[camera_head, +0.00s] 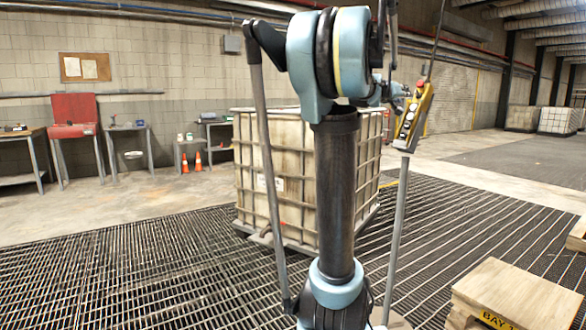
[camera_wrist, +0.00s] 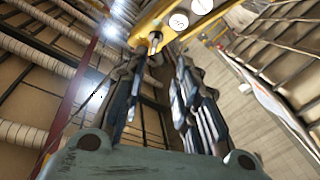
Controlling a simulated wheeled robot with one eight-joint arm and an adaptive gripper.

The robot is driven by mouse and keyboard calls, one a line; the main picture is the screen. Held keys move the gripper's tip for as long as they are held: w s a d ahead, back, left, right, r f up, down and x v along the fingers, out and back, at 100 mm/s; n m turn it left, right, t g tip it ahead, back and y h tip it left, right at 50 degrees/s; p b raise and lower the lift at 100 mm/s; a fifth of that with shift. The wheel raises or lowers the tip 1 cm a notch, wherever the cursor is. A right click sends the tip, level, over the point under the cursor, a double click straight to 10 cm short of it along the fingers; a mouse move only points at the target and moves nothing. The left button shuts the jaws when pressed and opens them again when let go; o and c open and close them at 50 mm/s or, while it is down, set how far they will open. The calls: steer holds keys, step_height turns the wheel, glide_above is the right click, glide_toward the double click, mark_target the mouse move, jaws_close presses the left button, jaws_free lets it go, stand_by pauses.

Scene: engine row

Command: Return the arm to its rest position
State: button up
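My arm stands upright in the middle of the head view, its upper links bent over to the right. My gripper (camera_head: 402,92) is at the end of those links, close to a yellow hand control (camera_head: 414,118) with a red button at its top. In the wrist view my gripper (camera_wrist: 160,65) shows two dark fingers with a gap between them and nothing clearly held. The yellow control (camera_wrist: 150,22), with pale round buttons, is just beyond the fingertips. I cannot tell whether they touch it.
A caged white tank (camera_head: 275,170) stands behind my arm. A wooden crate (camera_head: 515,290) is at the lower right. The grated floor (camera_head: 130,270) at left is clear.

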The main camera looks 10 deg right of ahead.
steer(key=s+a+f+n+g+y, duration=0.2)
steer(key=s+a+f+y, duration=0.3)
steer(key=s+a+f, duration=0.6)
steer(key=s+a+f+n+g+y, duration=0.1)
steer(key=s+a+f+g+y, duration=0.2)
steer(key=s+a+f, duration=0.8)
steer(key=s+a+f+n+g+y, duration=0.2)
steer(key=s+a+f+y, duration=0.4)
steer(key=s+a+f, duration=0.6)
steer(key=a+f, duration=0.4)
steer(key=f, duration=0.4)
steer(key=a+f+g, duration=0.1)
steer(key=a+f, duration=0.3)
steer(key=f, duration=0.4)
steer(key=shift+n+y, duration=0.3)
